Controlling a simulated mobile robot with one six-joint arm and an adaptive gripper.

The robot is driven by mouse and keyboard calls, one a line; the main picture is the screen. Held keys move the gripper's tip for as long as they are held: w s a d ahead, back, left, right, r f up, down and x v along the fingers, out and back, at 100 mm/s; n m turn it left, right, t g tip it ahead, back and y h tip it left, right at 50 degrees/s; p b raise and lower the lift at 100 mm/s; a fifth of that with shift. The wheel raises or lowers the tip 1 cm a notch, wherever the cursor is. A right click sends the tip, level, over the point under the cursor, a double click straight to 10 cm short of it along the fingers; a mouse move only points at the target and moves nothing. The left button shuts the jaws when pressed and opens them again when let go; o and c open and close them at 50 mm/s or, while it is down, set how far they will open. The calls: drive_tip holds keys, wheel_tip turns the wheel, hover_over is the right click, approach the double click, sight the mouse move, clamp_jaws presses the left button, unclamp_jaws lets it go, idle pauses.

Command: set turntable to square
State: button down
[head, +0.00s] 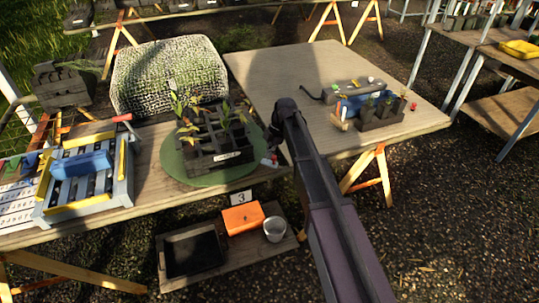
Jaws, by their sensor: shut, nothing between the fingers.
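The turntable is a round green disc (172,160) on the left-hand wooden table. A dark slatted crate (205,160) with leafy plants and a small white label stands on it. The crate's labelled front side looks roughly parallel to the table's front edge; exact squareness cannot be judged. A small red and white piece (269,161) sits at the disc's right edge; whether it is joined to the disc is unclear. My gripper (271,143) is shut and empty, pointing down just right of the crate. It is small, dark and partly hidden by my arm; contact cannot be told.
A blue-grey rack (125,190) with yellow bars stands left of the turntable. A pale mesh-textured block (170,75) is behind it. A dark tray with plants (381,118) sits on the right table. An orange box (243,218) and a bucket (275,229) stand below.

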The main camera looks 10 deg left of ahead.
drive_tip(key=shift+w+a+p+v, duration=0.1)
drive_tip(key=shift+a+p+v, duration=0.05)
drive_tip(key=shift+p+v, duration=0.75)
drive_tip(key=shift+w+a+p+v, duration=0.1)
drive_tip(key=shift+a+p+v, duration=0.1)
drive_tip(key=shift+p+v, duration=0.65)
drive_tip(key=shift+w+a+p+v, duration=0.15)
drive_tip(key=shift+p+v, duration=0.5)
drive_tip(key=shift+v, duration=0.4)
drive_tip(key=s+d+m+t+h, duration=0.2)
drive_tip(key=s+d+m+h, duration=0.1)
drive_tip(key=s+d+m, duration=1.8)
drive_tip(key=shift+s+d+f+m, duration=0.4)
drive_tip(key=shift+d+f+m, duration=0.05)
drive_tip(key=shift+d+m, duration=1.65)
